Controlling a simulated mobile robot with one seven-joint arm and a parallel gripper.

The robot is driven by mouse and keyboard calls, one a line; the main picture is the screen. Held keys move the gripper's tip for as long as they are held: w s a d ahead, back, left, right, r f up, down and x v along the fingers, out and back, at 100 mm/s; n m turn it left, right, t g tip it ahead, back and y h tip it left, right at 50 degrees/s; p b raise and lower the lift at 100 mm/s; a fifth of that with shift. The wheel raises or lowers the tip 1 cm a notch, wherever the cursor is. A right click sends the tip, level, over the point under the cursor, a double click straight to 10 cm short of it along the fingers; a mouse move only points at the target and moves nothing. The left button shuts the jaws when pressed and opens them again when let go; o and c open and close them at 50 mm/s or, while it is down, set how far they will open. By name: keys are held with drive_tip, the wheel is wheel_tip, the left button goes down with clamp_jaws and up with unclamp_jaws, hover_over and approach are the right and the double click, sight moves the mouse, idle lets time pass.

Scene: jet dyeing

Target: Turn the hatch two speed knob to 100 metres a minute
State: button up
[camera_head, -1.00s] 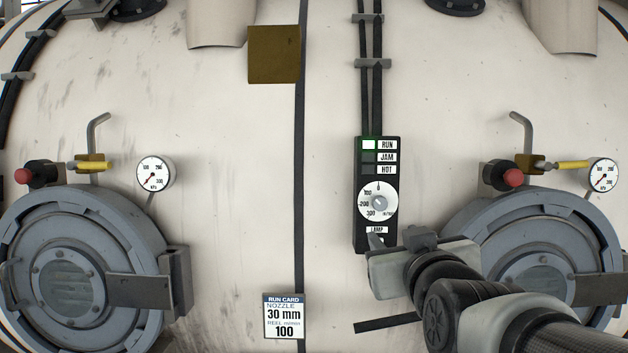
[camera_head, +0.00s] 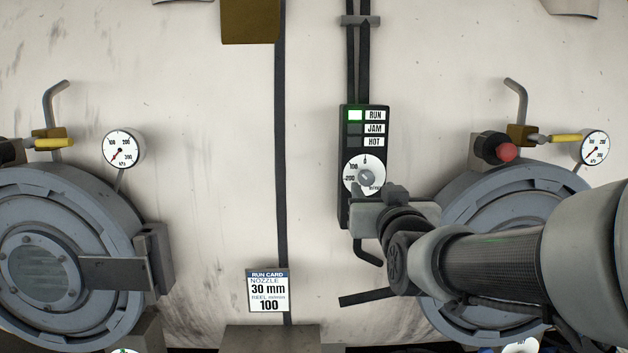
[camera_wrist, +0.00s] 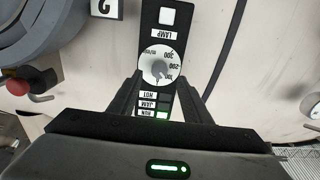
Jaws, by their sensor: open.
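The speed knob (camera_head: 366,177) is a small grey knob on a round white dial marked 100, 200 and 300, on a black control panel (camera_head: 344,140) left of the right hatch. The wrist view shows the knob (camera_wrist: 160,69) upside down; its exact setting is too small to read. My gripper (camera_head: 367,196) is in front of the panel and covers the dial's lower part in the head view. In the wrist view my gripper (camera_wrist: 160,80) is open, its fingers either side of the panel near the dial, with nothing between them clearly held.
The right hatch (camera_head: 520,240) has a red-tipped fitting (camera_head: 506,152), a yellow-handled valve (camera_head: 565,139) and a gauge (camera_head: 594,147). A run card (camera_head: 268,290) reads nozzle 30 mm, reel 100. The RUN lamp (camera_head: 355,115) is lit green. A "2" plate (camera_wrist: 105,8) shows in the wrist view.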

sight(368, 181)
drive_tip(key=w, duration=0.6)
drive_tip(key=shift+p, duration=0.3)
drive_tip(key=c, duration=1)
drive_tip(key=shift+f+b, duration=0.15)
drive_tip(key=shift+b, duration=0.45)
drive_tip(key=shift+c, duration=0.2)
drive_tip(key=shift+n+b, duration=0.35)
drive_tip(key=shift+n, duration=0.05)
drive_tip(key=shift+r, duration=0.2)
drive_tip(key=o, duration=1)
drive_tip(key=shift+o, duration=0.2)
drive_tip(key=shift+s, duration=0.1)
